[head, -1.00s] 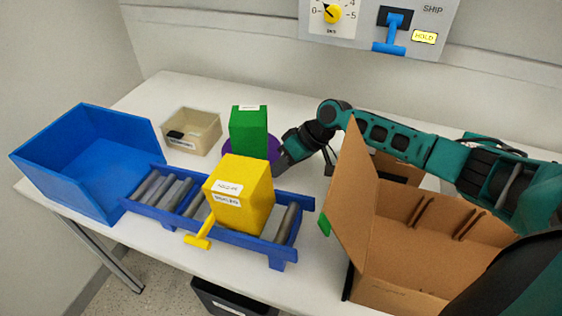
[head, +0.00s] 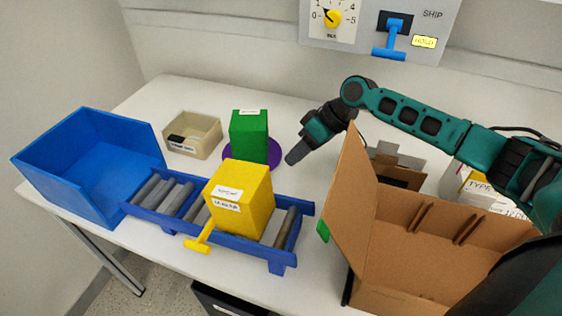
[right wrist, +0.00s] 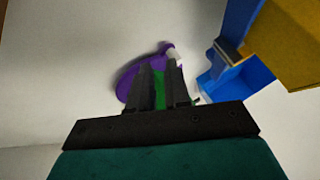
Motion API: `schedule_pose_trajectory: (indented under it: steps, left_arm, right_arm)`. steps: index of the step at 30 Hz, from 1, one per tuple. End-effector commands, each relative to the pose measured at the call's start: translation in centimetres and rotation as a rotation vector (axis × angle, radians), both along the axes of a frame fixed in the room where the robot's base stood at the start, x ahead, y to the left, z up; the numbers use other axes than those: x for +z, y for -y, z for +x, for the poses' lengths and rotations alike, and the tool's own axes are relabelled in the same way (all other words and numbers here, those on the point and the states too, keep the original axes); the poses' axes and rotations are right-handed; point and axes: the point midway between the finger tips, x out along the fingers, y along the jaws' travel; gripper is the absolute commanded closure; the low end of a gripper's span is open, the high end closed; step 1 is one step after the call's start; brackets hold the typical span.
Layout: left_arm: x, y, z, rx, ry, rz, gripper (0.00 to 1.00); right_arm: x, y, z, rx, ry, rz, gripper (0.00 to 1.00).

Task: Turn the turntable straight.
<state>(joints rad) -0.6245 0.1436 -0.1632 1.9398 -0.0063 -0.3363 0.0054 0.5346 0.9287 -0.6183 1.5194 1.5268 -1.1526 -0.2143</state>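The turntable is a purple disc (head: 273,152) on the white table, with a green box (head: 249,138) standing upright on it. My right gripper (head: 291,158) is just right of the disc in the head view, apart from the green box. In the right wrist view the two dark fingers (right wrist: 160,88) stand a small gap apart, with green showing between and beyond them. They hide part of the purple disc (right wrist: 126,82). The gripper seems to hold nothing. My left gripper is not in view.
A blue roller conveyor (head: 160,209) carrying a yellow box (head: 238,197) lies in front of the turntable. A beige bin (head: 207,141) stands left of it, with a blue bin (head: 55,172) further left. An open cardboard box (head: 352,205) stands close on the right.

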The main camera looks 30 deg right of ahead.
Motion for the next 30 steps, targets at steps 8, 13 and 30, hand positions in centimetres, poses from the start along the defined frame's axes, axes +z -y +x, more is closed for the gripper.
schedule_pose_trajectory:
  steps: [8, 13, 30]
  left_arm:
    - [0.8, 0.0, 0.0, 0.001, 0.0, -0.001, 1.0]
    - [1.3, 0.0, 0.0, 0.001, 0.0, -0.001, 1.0]
    - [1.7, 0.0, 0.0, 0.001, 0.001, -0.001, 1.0]
  right_arm:
    - [2.8, -5.4, 1.3, 0.714, 0.238, -0.245, 0.58]
    - [5.3, -7.3, 2.1, 1.264, 0.371, -0.43, 0.58]
    - [7.5, -7.2, 3.2, 1.97, 0.416, -0.624, 0.58]
